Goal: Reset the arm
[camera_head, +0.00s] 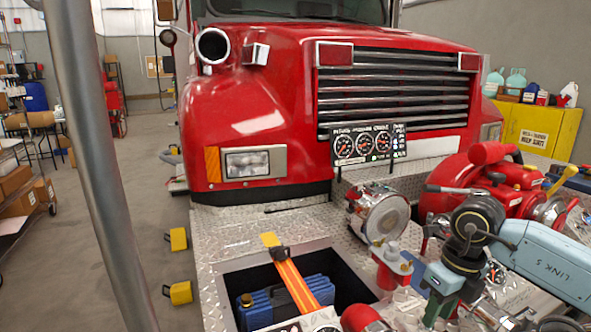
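My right arm comes in from the right edge, with a pale blue link and a dark round joint. My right gripper (437,292) is at the lower right, low over the front bumper and beside the pump fittings. Its teal parts overlap the fittings behind them, and I cannot make out whether its fingers are apart or closed. No held thing can be made out. My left gripper is not in view. The red fire truck (255,105) fills the middle, with a diamond-plate bumper (235,230) in front and a red pump (490,180) on the right.
A gauge panel (368,145) stands on the bumper before the grille. An open bumper well holds a blue case (285,302) under an orange strap (293,285). A round chrome cap (386,217) and red fittings crowd my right gripper. The floor at left is mostly clear.

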